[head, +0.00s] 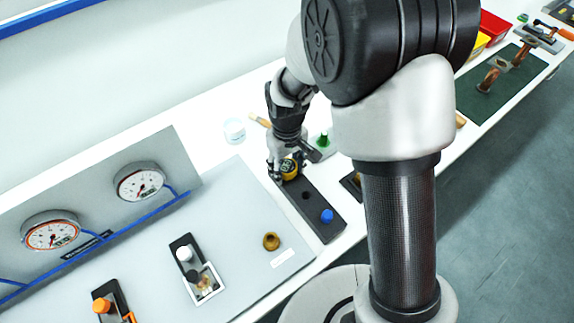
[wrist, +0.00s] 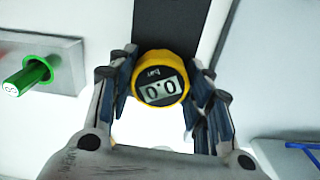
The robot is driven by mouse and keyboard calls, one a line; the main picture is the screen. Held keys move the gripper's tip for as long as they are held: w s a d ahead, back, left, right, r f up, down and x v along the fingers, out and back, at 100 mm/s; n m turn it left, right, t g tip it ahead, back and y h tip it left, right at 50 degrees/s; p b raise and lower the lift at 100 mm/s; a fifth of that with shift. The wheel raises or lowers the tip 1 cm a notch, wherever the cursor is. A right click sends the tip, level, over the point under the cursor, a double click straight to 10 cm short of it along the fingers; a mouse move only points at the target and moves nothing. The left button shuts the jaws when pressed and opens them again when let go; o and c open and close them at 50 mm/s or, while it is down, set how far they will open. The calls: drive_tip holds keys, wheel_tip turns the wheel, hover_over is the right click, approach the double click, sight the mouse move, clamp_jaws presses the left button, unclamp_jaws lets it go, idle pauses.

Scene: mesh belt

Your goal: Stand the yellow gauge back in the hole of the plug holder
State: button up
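The yellow gauge (head: 289,168) is a round yellow body with a grey display reading 0.0, seen face-on in the wrist view (wrist: 161,86). My gripper (head: 282,170) has its fingers on both sides of it, close against its rim, and appears shut on it. The plug holder (head: 313,208) is a dark strip with an open dark hole near its middle and a blue plug (head: 327,216) at its near end. The gauge is over the holder's far end. The holder's dark surface also shows behind the gauge in the wrist view (wrist: 170,22). The gauge's underside is hidden.
A green plug (head: 323,140) in a grey block stands right of the gripper. A white tub (head: 234,130) stands left of it. A grey panel with two dial gauges (head: 140,182) and a brass knob (head: 271,241) are on the left. My arm blocks part of the bench.

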sight(289, 167)
drive_tip(key=o, duration=0.5)
drive_tip(key=shift+c, duration=0.2)
wheel_tip(289, 167, up, 12)
idle(0.4)
idle(0.4)
drive_tip(key=s+d+r+m+t, duration=0.2)
drive_tip(key=s+d+r+m, duration=0.1)
drive_tip(key=s+d+r, duration=0.6)
drive_tip(key=s+d+r+m+t, duration=0.1)
drive_tip(key=s, duration=0.4)
drive_tip(key=s+d+r+m+t, duration=0.1)
drive_tip(key=s+d+m, duration=0.1)
drive_tip(key=s, duration=0.3)
drive_tip(key=shift+s+d+r+t, duration=0.3)
drive_tip(key=shift+r, duration=0.05)
